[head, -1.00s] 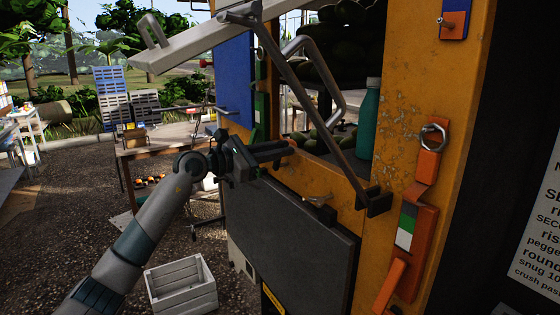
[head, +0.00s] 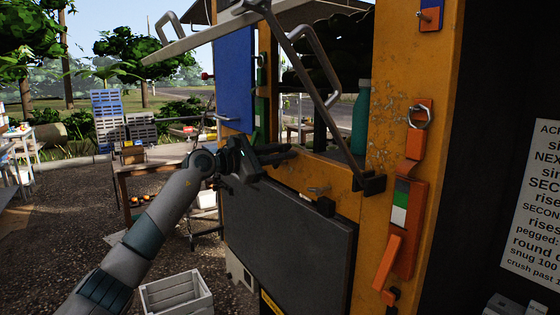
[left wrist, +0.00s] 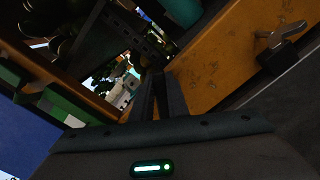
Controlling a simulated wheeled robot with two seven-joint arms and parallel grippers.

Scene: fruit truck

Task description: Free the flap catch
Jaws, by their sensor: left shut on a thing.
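The flap catch appears to be the small metal wing-shaped lever (head: 318,190) at the top edge of the dark grey panel (head: 295,245) on the orange truck side. It also shows at the upper right of the left wrist view (left wrist: 280,36). My left gripper (head: 284,153) is at the opening's sill, left of and above the lever and apart from it. Its fingers (left wrist: 158,96) are close together in the left wrist view; what they hold cannot be made out. A pale raised flap (head: 205,37) hangs above on a dark strut. My right gripper is not in view.
A teal bottle (head: 361,117) stands in the opening, near the dark strut (head: 312,92). An orange latch bar with a metal ring (head: 420,116) is on the post at right. A white crate (head: 176,294) is on the gravel, and a wooden table (head: 160,160) stands behind my arm.

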